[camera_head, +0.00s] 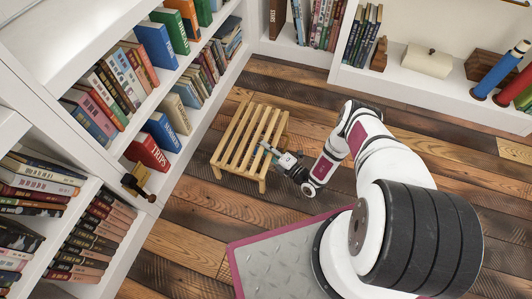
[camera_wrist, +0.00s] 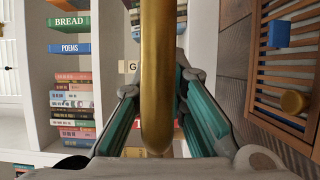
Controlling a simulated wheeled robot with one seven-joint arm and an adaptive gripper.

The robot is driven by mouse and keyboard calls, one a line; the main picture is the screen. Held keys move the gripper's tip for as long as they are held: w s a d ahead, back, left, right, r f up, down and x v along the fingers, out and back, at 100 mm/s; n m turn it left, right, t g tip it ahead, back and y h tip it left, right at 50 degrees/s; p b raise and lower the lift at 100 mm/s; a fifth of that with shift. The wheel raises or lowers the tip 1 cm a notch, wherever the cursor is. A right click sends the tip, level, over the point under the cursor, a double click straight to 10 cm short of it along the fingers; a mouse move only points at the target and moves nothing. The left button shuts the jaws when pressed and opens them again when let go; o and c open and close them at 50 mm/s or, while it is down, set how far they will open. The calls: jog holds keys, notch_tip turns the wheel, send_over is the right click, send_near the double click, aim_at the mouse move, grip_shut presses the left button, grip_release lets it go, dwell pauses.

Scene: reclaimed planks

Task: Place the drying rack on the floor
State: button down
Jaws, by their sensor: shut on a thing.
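The drying rack (camera_head: 244,138), a pale wooden slatted frame on short legs, is upright over the plank floor (camera_head: 186,205), left of my arm. I cannot tell whether all its feet touch the floor. My gripper (camera_head: 268,149) is at the rack's right edge. In the wrist view, a smooth golden bar (camera_wrist: 157,75) runs between the teal fingers of my gripper (camera_wrist: 158,95), which is shut on it.
A white bookcase (camera_head: 215,105) with several books runs close along the left; another (camera_head: 395,85) spans the back. A metal plate with a pink edge (camera_head: 275,262) lies in front. The wrist view shows brown slats (camera_wrist: 275,75) and a blue block (camera_wrist: 279,34) at right.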

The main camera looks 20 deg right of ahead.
jog(key=shift+w+f+b, duration=0.15)
jog(key=shift+f+b, duration=1)
jog(key=shift+f, duration=0.6)
jog(key=c, duration=1.6)
grip_release()
